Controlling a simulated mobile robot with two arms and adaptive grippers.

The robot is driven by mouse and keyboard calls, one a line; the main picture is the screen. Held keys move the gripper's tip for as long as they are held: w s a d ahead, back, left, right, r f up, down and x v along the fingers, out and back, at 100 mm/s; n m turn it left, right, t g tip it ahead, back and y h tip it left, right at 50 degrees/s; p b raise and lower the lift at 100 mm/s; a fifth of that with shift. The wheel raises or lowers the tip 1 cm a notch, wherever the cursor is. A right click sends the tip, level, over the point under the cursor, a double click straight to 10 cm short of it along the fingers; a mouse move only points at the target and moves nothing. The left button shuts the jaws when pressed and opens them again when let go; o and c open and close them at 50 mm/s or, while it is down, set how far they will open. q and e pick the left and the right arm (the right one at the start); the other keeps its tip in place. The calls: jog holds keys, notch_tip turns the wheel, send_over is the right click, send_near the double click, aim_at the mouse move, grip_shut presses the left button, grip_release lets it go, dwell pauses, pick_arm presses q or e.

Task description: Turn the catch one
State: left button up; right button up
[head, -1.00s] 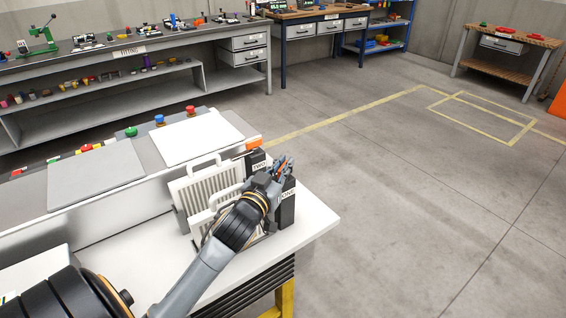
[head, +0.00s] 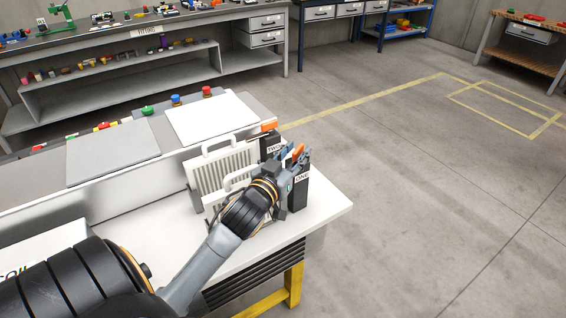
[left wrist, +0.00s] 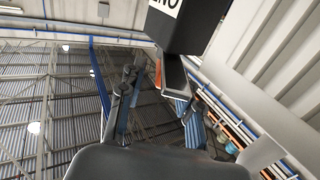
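Catch one is a small orange piece (head: 298,151) on top of the dark block labelled ONE (head: 302,184), at the right end of the white table. My left gripper (head: 290,153) is at the top of this block, with its fingers close around the orange catch. In the left wrist view, the two fingers (left wrist: 158,98) stand apart, and the orange catch (left wrist: 158,72) shows between them beside the dark block (left wrist: 190,25). I cannot tell whether a finger touches the catch. My right gripper is not in view.
A second dark block labelled TWO (head: 271,147) with an orange catch (head: 269,125) stands just behind. White ribbed panels with handles (head: 225,168) stand left of the blocks. Grey and white plates lie behind on the table (head: 325,207). The floor to the right is clear.

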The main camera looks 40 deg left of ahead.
pick_arm(q)
jog(key=s+d, duration=0.1)
jog(key=s, duration=0.9)
jog(key=shift+d, duration=0.4)
